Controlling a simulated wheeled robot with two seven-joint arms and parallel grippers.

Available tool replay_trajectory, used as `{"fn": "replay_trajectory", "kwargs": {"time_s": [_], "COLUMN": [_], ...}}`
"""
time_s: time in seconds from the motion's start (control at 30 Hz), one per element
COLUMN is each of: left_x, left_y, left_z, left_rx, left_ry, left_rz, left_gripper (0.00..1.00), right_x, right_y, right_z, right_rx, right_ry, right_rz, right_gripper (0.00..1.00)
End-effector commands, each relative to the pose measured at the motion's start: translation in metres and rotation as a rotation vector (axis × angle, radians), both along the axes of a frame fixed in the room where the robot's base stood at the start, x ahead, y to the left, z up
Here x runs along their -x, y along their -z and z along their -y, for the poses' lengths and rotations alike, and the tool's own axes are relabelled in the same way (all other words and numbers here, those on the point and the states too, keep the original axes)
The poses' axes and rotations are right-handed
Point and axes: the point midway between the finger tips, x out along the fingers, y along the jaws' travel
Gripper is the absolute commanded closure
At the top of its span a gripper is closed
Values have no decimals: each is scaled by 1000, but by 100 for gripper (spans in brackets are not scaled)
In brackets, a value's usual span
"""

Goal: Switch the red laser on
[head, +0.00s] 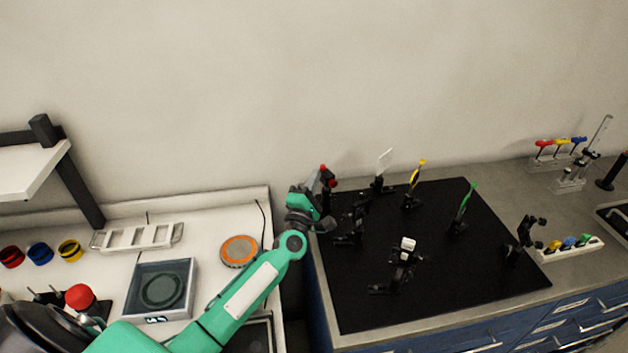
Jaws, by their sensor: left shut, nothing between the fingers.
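The red laser (331,183) shows as a small red part at the back left of the black optical board (440,290). My left arm reaches in from the lower left, and its gripper (325,222) is at the board's back left corner, close to the laser. The gripper is shut with nothing visible in it. The gripper and wrist hide most of the laser, so its switch and any contact cannot be made out. My right gripper is not in view.
A white bench with a balance (160,290) is at left.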

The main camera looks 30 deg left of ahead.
Motion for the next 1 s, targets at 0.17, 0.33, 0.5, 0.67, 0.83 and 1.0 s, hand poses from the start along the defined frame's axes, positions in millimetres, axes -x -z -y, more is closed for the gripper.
{"fn": "replay_trajectory", "kwargs": {"time_s": [0.17, 0.33, 0.5, 0.67, 0.83, 1.0], "left_x": [0, -1, -1, -1, -2, -4], "left_y": [-2, -3, -5, -6, -9, -14], "left_z": [0, 0, 1, 1, 2, 3], "left_rx": [1, 1, 0, 0, 1, 2], "left_ry": [0, -1, -1, -1, -1, -1], "left_rz": [0, 0, 1, 1, 1, 2], "left_gripper": [100, 100, 100, 100, 100, 100], "right_x": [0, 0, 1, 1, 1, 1], "right_y": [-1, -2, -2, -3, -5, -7], "right_z": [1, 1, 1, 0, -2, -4], "right_rx": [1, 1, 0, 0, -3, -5], "right_ry": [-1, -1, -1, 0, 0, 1], "right_rz": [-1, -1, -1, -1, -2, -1], "right_gripper": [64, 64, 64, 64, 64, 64]}}
